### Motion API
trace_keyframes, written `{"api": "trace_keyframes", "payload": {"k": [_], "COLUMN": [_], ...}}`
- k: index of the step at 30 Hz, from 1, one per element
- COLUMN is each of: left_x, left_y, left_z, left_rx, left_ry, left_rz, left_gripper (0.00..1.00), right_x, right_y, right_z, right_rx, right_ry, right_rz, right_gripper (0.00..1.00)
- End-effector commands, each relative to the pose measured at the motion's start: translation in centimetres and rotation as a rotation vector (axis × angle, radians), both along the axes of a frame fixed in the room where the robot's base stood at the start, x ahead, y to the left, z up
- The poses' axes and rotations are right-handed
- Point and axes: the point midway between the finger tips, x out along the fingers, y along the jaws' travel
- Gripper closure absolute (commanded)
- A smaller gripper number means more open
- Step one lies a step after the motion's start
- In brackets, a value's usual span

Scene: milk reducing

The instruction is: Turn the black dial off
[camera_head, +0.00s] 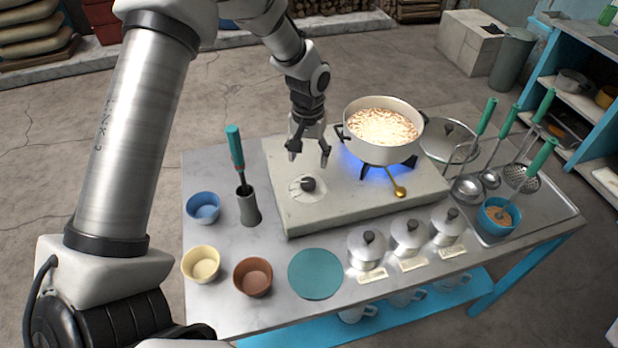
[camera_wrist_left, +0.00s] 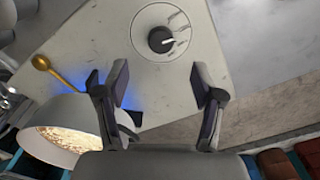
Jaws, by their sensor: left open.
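The black dial (camera_head: 308,184) sits on a round pale plate at the left front of the stove top (camera_head: 350,212). In the left wrist view the dial (camera_wrist_left: 160,39) has a white pointer line and lies beyond the gap between the fingers. My left gripper (camera_head: 309,158) is open and empty, above and just behind the dial, not touching it. In the left wrist view its fingers (camera_wrist_left: 160,88) are spread apart. A white pot (camera_head: 380,150) with pale bubbling contents stands over a blue flame (camera_head: 352,162). My right gripper is not in view.
A grey holder (camera_head: 248,206) with a green-handled tool stands left of the stove. Small bowls, a teal disc (camera_head: 315,273) and lidded silver jars (camera_head: 366,248) line the front. Ladles stand on the right tray.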

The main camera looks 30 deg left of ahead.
Motion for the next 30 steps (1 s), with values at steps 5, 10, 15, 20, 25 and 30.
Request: {"api": "trace_keyframes", "payload": {"k": [5, 10, 15, 20, 25, 30], "left_x": [0.0, -0.1, -0.1, -0.1, 0.0, -0.1], "left_y": [0.0, 0.0, 0.0, 0.0, 0.0, 0.0], "left_z": [-1.5, -4.2, -7.3, -8.7, -8.8, -8.8], "left_rx": [0.0, 0.001, 0.001, 0.0, 0.0, 0.0], "left_ry": [0.002, 0.004, 0.004, 0.0, -0.001, 0.0], "left_rz": [0.0, 0.0, 0.0, 0.0, 0.0, -0.001], "left_gripper": [0.32, 0.32, 0.32, 0.32, 0.32, 0.82], "right_x": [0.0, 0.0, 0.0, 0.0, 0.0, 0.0], "right_y": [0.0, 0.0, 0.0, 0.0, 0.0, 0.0], "right_z": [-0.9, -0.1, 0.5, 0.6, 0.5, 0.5], "right_rx": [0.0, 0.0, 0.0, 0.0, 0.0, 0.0], "right_ry": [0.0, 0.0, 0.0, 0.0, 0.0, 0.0], "right_rz": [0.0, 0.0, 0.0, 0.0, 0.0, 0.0], "right_gripper": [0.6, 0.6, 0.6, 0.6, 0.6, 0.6]}}
